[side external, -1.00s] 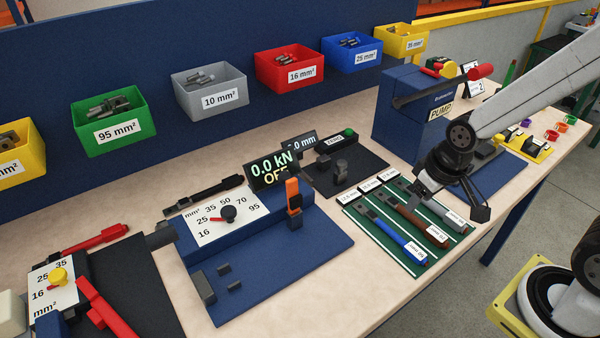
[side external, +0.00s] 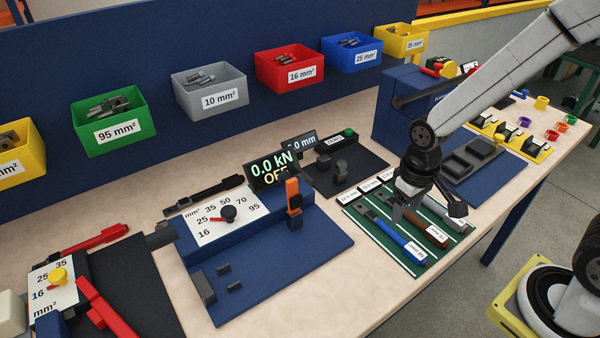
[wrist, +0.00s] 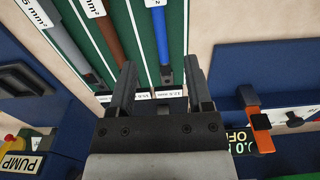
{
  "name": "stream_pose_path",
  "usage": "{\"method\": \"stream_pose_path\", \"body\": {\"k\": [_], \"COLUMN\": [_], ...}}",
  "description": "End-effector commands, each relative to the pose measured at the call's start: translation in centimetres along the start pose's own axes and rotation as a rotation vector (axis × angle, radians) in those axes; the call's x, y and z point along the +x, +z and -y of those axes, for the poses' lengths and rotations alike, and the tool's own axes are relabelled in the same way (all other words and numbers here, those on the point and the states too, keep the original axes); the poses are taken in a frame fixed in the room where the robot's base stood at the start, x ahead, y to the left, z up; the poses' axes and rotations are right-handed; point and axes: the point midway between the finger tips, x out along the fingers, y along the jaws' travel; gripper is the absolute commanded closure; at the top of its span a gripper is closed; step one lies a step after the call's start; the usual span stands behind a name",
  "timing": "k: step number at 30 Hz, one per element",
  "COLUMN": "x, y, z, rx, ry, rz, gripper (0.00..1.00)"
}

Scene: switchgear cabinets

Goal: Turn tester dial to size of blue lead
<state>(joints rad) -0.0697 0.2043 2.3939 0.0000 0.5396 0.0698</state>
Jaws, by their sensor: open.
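The tester dial (side external: 228,213) is a black knob with a red pointer on a white plate marked 16 to 95 mm². The pointer aims left, toward the 16–25 side; the exact mark is hard to tell. The blue lead (side external: 402,240) lies on a green board (side external: 420,268); it shows in the wrist view too (wrist: 161,38), top centre. Its small tags are too small to read surely. My gripper (side external: 427,205) is open above the leads' far ends, apart from the dial. In the wrist view its fingers (wrist: 160,70) straddle the blue lead's far end, holding nothing.
Brown (side external: 420,225) and grey (side external: 450,215) leads lie beside the blue one. A display (side external: 272,170) reading 0.0 kN OFF and an orange-topped upright (side external: 293,195) stand between dial and leads. Another yellow-knobbed dial (side external: 58,277) sits at lower left.

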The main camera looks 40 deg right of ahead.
Motion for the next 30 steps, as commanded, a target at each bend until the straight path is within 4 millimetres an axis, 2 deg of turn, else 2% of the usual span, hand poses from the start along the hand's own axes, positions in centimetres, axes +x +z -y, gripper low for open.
{"method": "stream_pose_path", "body": {"k": [8, 18, 30], "x": [0.5, 2.5, 3.1], "y": [0.0, 0.0, 0.0], "z": [0.0, 0.0, 0.0], "rx": [0.0, 0.0, 0.0], "ry": [0.0, 0.0, 0.0], "rz": [0.006, 0.006, 0.005], "gripper": [0.35, 0.35, 0.35]}}
